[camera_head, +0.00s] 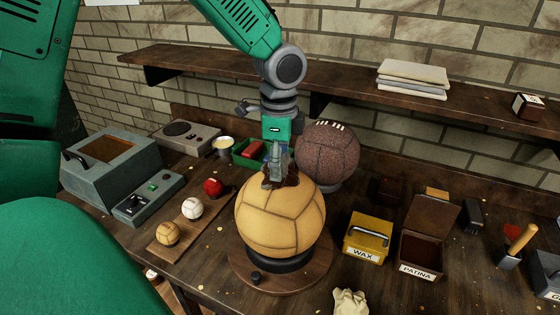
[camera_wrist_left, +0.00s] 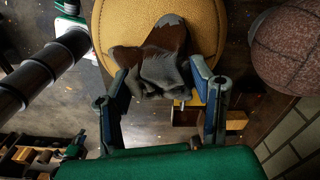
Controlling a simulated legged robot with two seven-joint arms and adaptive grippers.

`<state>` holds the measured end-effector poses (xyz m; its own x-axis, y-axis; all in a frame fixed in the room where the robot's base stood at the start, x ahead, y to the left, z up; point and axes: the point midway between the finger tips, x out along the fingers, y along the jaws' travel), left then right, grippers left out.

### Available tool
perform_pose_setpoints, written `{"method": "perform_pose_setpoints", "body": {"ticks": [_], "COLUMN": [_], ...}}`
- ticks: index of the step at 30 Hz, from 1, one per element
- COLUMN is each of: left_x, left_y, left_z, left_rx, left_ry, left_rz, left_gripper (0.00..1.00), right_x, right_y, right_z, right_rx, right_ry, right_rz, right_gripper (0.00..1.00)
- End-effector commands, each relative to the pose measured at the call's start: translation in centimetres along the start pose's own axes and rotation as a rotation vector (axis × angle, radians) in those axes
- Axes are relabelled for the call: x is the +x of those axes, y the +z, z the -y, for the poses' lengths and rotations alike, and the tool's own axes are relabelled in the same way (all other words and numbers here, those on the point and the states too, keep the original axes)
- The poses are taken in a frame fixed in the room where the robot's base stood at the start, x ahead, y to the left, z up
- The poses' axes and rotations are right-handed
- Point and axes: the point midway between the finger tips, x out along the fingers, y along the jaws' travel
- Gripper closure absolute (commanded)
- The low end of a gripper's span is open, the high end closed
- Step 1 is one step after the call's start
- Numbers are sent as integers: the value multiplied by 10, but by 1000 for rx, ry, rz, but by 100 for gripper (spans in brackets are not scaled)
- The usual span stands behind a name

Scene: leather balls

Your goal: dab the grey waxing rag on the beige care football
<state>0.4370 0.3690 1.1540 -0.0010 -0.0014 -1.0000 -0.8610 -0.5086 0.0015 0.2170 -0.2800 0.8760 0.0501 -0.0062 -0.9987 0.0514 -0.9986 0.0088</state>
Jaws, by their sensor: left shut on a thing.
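The beige care football (camera_head: 280,218) sits on a dark ring on a round wooden board at the front of the bench. My left gripper (camera_head: 278,170) is directly above its top, pointing down. In the left wrist view the gripper (camera_wrist_left: 163,100) is shut on the grey waxing rag (camera_wrist_left: 160,72), which has brown stained parts. The rag's lower part meets the top of the football (camera_wrist_left: 115,25) and looks to touch it. In the head view, only a dark brown part of the rag (camera_head: 288,181) shows below the fingers. My right gripper is not in view.
A dark brown ball (camera_head: 327,150) stands close behind to the right. A yellow wax tin (camera_head: 367,238) and an open patina box (camera_head: 421,255) are at right. Small balls on a board (camera_head: 182,230) are at left. A shelf (camera_head: 330,90) runs behind my arm.

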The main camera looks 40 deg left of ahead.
Motion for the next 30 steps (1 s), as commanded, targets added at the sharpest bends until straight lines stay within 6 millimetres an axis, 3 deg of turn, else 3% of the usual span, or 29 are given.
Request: {"method": "perform_pose_setpoints", "body": {"ticks": [30], "left_x": [1], "left_y": [0], "left_z": [0], "left_rx": [0], "left_ry": [1], "left_rz": [-1], "left_gripper": [77], "right_x": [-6], "right_y": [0], "right_z": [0], "right_rx": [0], "right_ry": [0], "right_rz": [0], "right_gripper": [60]}}
